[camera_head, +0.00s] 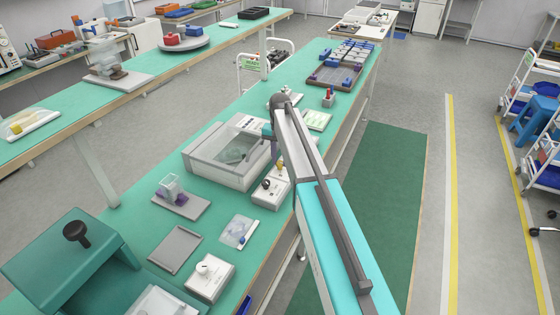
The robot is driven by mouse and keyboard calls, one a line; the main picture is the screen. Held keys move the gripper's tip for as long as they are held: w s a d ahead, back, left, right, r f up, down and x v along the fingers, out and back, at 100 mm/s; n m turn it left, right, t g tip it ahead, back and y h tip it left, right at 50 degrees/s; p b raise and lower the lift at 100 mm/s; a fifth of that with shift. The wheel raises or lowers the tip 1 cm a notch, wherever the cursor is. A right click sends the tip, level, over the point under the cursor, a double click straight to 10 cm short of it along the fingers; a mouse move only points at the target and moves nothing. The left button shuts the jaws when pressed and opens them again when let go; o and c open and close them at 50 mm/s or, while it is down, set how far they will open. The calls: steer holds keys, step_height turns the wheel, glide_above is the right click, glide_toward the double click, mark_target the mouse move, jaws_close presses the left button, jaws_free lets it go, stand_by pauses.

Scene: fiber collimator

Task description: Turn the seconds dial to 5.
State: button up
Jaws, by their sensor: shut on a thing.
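A small white box with dark knobs (270,188) stands on the green bench, beside the front right corner of a large beige machine with a clear window (228,152). I cannot read its markings or tell which knob is the seconds dial. My arm reaches from the lower right to the beige machine's right side. My gripper (273,150) points down there, just above the white box, shut on what seems to be the dial. The fingertips and the dial's setting are too small and partly hidden to make out.
Nearer on the bench are a white box with a round knob (210,276), a grey tray (175,249), a clear block on a grey base (181,197) and a teal housing (70,262). A green-screened device (316,120) stands beyond my arm.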

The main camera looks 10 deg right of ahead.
mark_target(280, 163)
steer(key=n+b, duration=0.1)
steer(key=n, duration=1.1)
steer(key=shift+n+b, duration=0.3)
steer(key=shift+b, duration=0.05)
steer(key=o, duration=1.1)
steer(key=shift+c, duration=0.2)
steer(key=shift+r, duration=0.1)
step_height(280, 163, up, 14)
steer(key=b, duration=0.3)
steer(key=shift+f, duration=0.2)
steer(key=shift+r, duration=0.15)
